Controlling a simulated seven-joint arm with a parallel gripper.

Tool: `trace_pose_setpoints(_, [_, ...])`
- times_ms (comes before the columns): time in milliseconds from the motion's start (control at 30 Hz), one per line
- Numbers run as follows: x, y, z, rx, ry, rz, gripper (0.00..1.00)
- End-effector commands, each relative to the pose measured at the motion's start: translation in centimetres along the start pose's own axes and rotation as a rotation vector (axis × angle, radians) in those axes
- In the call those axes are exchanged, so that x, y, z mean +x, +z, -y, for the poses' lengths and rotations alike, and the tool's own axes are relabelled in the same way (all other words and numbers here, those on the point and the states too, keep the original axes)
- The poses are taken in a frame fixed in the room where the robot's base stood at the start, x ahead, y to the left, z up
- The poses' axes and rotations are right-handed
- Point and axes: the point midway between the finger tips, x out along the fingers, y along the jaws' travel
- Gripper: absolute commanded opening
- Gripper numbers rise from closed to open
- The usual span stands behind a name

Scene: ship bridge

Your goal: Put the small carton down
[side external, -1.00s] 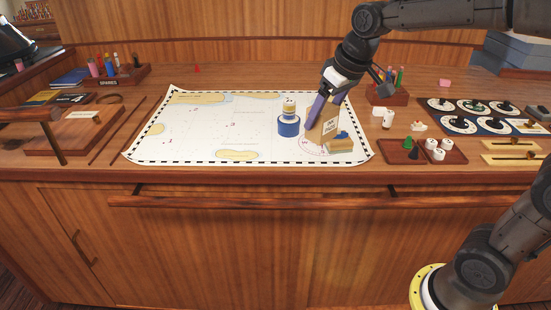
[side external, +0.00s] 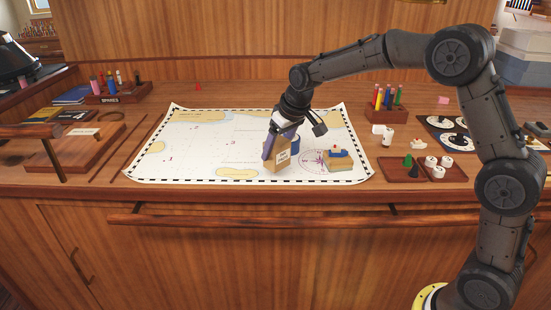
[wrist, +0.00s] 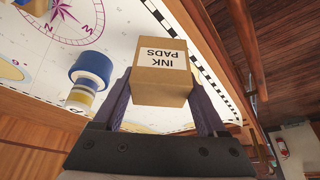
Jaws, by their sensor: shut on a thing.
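The small brown carton (side external: 276,162) with a white "INK PADS" label is between the fingers of my gripper (side external: 271,150), over the front middle of the chart (side external: 200,150). It looks slightly tilted. I cannot tell whether its underside touches the chart. In the wrist view the carton (wrist: 162,84) sits between the two purple fingers of my gripper (wrist: 160,98), which are shut on it.
The chart's left part is clear.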

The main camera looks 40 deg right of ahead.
Motion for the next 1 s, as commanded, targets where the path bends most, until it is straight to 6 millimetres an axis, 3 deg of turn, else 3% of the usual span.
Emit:
trace_pose_setpoints(267, [3.5, 0.8, 0.0, 0.000, 0.000, 0.002, 0.15])
trace_pose_setpoints(733, [4.1, 1.0, 0.0, 0.000, 0.000, 0.000, 0.15])
trace_pose_setpoints(767, [4.1, 1.1, 0.0, 0.000, 0.000, 0.001, 0.80])
trace_pose_setpoints(867, [4.1, 1.1, 0.0, 0.000, 0.000, 0.001, 0.98])
trace_pose_setpoints(1000, [4.1, 1.1, 0.0, 0.000, 0.000, 0.001, 1.00])
